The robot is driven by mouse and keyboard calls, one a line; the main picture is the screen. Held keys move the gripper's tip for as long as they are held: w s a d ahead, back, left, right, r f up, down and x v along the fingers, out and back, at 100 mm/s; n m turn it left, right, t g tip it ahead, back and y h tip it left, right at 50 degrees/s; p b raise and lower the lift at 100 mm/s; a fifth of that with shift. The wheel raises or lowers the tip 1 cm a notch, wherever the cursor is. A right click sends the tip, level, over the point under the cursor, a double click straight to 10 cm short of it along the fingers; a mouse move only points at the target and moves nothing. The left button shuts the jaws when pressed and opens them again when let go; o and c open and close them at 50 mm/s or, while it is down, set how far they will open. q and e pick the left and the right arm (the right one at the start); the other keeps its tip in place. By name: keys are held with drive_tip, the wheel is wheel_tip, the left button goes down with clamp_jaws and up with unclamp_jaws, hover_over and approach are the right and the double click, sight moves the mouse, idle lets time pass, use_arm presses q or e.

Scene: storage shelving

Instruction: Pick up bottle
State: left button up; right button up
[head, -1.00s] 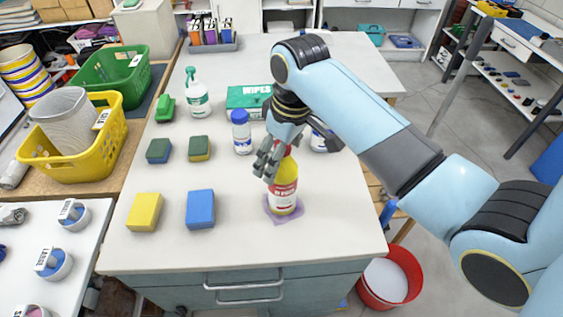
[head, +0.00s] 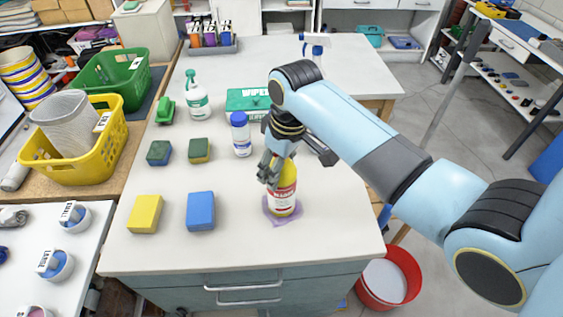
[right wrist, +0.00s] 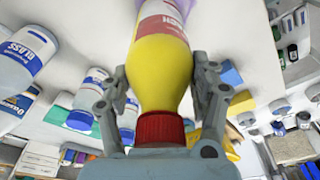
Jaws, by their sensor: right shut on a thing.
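A yellow bottle with a white and red label (head: 285,203) stands upright on a purple cloth (head: 283,221) near the front of the table. My right gripper (head: 273,178) comes down over its top and hides the cap in the head view. In the right wrist view the bottle (right wrist: 160,75) fills the middle, its red cap toward the palm. The fingers of the right gripper (right wrist: 162,82) are shut on its yellow upper body from both sides. My left gripper does not show.
A white bottle with blue cap (head: 241,139) stands left of my right gripper. Yellow (head: 145,214) and blue (head: 201,211) sponges lie to the left. Behind are two dark sponges, a green wipes box (head: 245,101) and a spray bottle (head: 197,101). The table's front is clear.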

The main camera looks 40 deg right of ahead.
drive_tip(key=c, duration=0.3)
drive_tip(key=shift+c, duration=0.2)
